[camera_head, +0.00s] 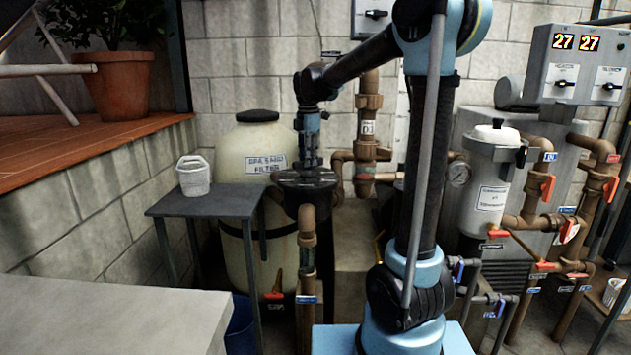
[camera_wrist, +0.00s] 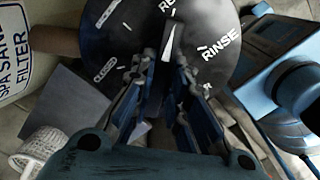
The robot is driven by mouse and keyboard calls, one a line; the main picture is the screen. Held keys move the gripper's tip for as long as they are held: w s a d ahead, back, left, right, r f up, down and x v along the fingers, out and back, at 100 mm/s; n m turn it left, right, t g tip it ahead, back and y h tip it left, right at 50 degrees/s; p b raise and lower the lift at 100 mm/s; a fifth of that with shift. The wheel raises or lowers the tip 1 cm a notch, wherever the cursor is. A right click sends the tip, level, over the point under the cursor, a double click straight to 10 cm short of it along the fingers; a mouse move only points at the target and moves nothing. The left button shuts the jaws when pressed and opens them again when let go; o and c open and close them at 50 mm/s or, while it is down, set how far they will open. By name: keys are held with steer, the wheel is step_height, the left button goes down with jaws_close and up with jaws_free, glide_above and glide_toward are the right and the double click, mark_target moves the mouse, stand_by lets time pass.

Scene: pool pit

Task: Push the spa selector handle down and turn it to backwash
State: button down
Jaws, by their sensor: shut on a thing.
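The spa selector valve (camera_head: 306,187) is a black round head on brown pipework, in front of the spa sand filter. In the wrist view its dark dial (camera_wrist: 225,75) shows white labels, with "RINSE" at right and one beginning "RE" at the top edge. My gripper (camera_head: 310,164) points down onto the valve from above. In the wrist view my gripper (camera_wrist: 167,78) is shut on the selector handle (camera_wrist: 167,42), which lies between the blue-grey fingers and points towards the "RE" label. The fingers hide much of the handle. I cannot read a backwash label or tell whether the handle is pressed down.
The cream spa sand filter tank (camera_head: 250,195) stands behind and left of the valve. At right are a white canister (camera_head: 490,185) and brown pipes with orange-handled valves.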

steer(key=n, duration=0.5)
steer(key=shift+w+n, duration=0.1)
steer(key=shift+n, duration=0.2)
steer(key=c, duration=1.4)
jaws_free()
steer(key=shift+c, duration=0.2)
steer(key=shift+r, duration=3.5)
